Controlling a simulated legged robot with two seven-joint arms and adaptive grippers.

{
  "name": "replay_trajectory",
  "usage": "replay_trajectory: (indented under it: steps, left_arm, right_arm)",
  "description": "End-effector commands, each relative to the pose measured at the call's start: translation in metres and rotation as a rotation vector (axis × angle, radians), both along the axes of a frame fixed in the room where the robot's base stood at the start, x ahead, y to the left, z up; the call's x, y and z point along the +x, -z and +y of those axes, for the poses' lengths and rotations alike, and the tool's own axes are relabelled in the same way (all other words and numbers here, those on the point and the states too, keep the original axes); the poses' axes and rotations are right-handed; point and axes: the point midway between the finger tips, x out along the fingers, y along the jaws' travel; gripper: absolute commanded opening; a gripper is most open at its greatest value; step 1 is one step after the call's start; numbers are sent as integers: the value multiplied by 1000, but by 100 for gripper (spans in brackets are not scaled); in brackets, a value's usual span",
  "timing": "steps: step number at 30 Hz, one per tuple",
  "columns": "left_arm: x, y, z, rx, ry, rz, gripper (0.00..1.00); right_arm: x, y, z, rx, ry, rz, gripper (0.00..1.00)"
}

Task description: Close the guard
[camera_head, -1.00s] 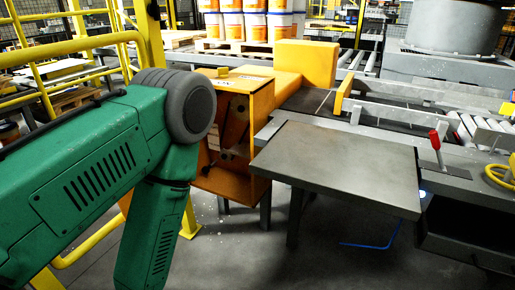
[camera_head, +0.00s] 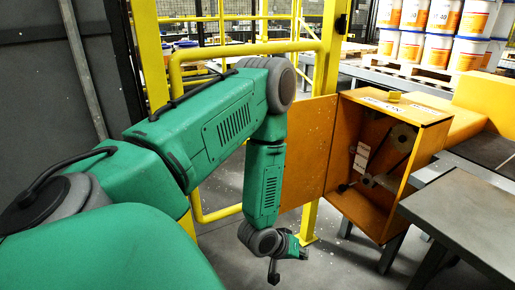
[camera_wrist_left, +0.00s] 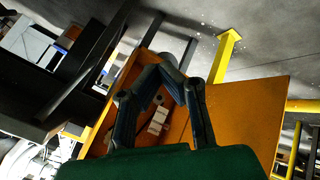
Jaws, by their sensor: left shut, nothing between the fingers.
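The guard is an orange door panel (camera_head: 308,150), swung open to the left of an orange box housing (camera_head: 410,113). The housing's front is uncovered, showing rollers and a belt inside (camera_head: 385,150). In the left wrist view the flat orange panel (camera_wrist_left: 245,118) lies right of the fingers, and the housing interior (camera_wrist_left: 160,118) shows behind and between them. My left gripper (camera_head: 288,257) hangs low in front of the panel's lower left edge. Its fingers (camera_wrist_left: 164,62) come together at the tips, shut and empty. I cannot tell if it touches the panel. My right gripper is out of view.
A yellow post (camera_head: 318,200) stands behind the panel, with yellow rails (camera_head: 205,218) to its left. A grey table (camera_head: 465,215) stands at the right. White and orange pails (camera_head: 440,25) are stacked at the back right. Grey floor below the housing is clear.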

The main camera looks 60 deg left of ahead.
Motion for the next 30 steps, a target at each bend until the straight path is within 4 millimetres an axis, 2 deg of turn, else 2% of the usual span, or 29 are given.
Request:
replay_trajectory:
  steps: [1,2,3,5,6,9,13,16,18,21,25,30]
  left_arm:
    - [22,-16,37,-57,-106,-96,0]
    - [33,-25,57,-94,-161,-153,0]
    - [45,-36,86,-145,-233,-228,0]
    - [55,-55,130,-219,-327,-338,0]
    - [58,-67,161,-269,-386,-410,0]
    - [49,-95,232,-384,-502,-577,0]
    - [21,-121,302,-503,-590,-738,0]
    - [0,-132,333,-565,-622,-813,0]
    - [-10,-135,345,-594,-632,-842,0]
    - [-14,-137,353,-612,-638,-859,0]
    - [-1,-136,357,-614,-636,-860,0]
    - [29,-134,365,-612,-635,-859,0]
  right_arm:
    - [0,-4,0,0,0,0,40]
    - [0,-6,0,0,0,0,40]
    - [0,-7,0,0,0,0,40]
    - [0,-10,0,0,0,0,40]
    - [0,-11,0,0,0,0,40]
    - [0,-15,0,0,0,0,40]
    - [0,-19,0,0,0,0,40]
    - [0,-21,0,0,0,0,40]
    - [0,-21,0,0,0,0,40]
    - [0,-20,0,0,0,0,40]
    - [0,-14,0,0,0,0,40]
    - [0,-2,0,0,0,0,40]
